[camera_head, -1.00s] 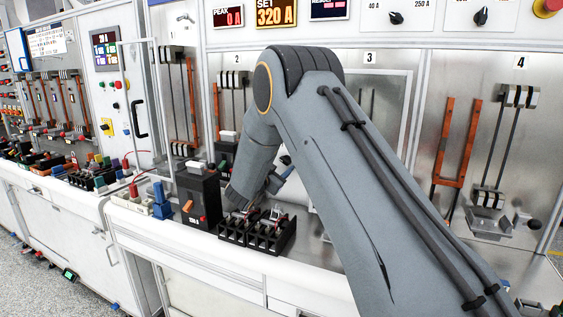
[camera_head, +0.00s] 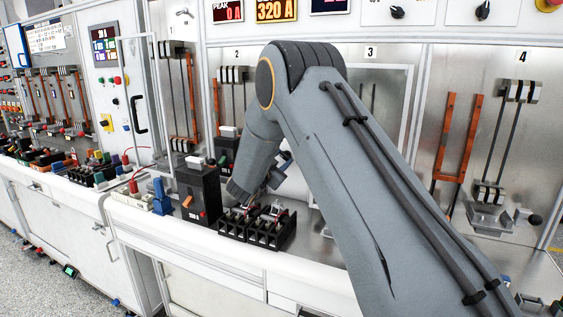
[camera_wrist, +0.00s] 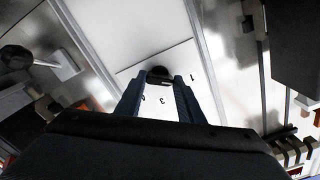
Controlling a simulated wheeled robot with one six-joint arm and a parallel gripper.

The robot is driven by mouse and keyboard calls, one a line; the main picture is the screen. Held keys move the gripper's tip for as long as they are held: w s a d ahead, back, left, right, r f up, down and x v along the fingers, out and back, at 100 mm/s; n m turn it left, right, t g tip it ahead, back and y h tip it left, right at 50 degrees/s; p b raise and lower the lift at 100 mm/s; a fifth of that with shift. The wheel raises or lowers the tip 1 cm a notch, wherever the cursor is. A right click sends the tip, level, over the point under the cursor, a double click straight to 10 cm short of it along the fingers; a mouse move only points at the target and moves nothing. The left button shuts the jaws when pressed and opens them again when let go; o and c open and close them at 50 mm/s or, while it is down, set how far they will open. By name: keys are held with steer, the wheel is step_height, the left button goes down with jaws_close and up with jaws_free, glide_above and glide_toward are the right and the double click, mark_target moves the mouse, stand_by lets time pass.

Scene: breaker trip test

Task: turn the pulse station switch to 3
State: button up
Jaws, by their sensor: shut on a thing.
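The switch's black knob (camera_wrist: 160,73) sits on a white plate (camera_wrist: 165,104) with printed digits; a 1 and a 3 can be read, another is too small to be sure of. My gripper (camera_wrist: 160,82) has one dark blue finger on each side of the knob and is shut on it. The fingers hide part of the plate, and which digit the knob points to cannot be told. In the head view my arm hides the switch; only a small part of my gripper (camera_head: 284,163) shows beyond the forearm.
A black terminal block (camera_head: 258,229) and a black breaker (camera_head: 199,195) stand on the white bench left of my arm. Tall metal bays with copper bars (camera_head: 461,150) stand behind. In the wrist view, a ball-ended lever (camera_wrist: 15,56) is at left and dark blocks are at right.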

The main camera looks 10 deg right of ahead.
steer(key=m+b, duration=1.5)
steer(key=b, duration=0.5)
steer(key=shift+f, duration=0.15)
steer(key=shift+b, duration=0.35)
steer(key=o, duration=1.1)
steer(key=shift+c, duration=0.2)
steer(key=v, duration=0.7)
steer(key=shift+s+a+b, duration=0.25)
steer(key=shift+s+b, duration=0.05)
steer(key=shift+b, duration=0.1)
